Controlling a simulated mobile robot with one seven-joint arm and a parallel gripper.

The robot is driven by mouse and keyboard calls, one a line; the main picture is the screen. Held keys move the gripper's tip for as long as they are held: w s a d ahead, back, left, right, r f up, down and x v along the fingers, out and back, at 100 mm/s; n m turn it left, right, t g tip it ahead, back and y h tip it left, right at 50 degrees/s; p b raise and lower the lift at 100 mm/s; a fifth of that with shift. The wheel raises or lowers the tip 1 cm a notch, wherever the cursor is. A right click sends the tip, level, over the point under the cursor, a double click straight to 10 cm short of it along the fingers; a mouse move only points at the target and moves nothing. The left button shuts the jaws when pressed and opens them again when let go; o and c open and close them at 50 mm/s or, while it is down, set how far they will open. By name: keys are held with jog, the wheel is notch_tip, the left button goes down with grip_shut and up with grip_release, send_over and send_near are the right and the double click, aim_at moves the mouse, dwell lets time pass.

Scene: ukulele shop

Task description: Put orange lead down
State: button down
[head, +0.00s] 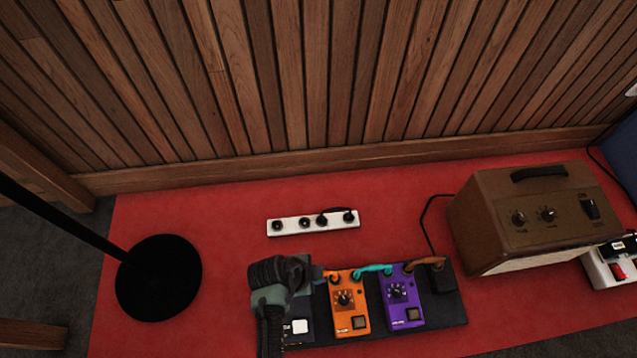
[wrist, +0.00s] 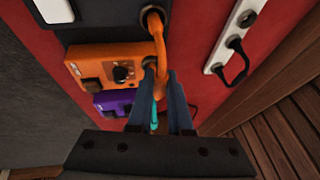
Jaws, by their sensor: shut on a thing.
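The orange lead (wrist: 159,42) is a short patch cable running from the black pedal (wrist: 90,8) toward the side of the orange pedal (wrist: 118,72). One end sits at the black pedal's side. Whether the end by the orange pedal is in its socket is hard to tell. My gripper (wrist: 170,76) is shut on the lead close beside the orange pedal. In the head view, my gripper (head: 310,274) covers much of the black pedal, and only a bit of the orange lead (head: 330,274) shows.
A teal lead (head: 372,269) joins the orange pedal to the purple pedal (head: 401,296) on a dark board (head: 447,308). A white power strip (head: 313,223) lies behind on the red carpet. A brown amplifier (head: 535,215) stands right, a round black stand base (head: 158,277) left.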

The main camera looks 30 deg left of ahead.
jog(key=shift+f, duration=0.2)
jog(key=c, duration=0.8)
grip_release()
jog(key=shift+c, duration=0.2)
jog(key=shift+r, duration=0.3)
jog(key=p+v, duration=0.7)
jog(key=v, duration=0.5)
jog(key=shift+p, duration=0.4)
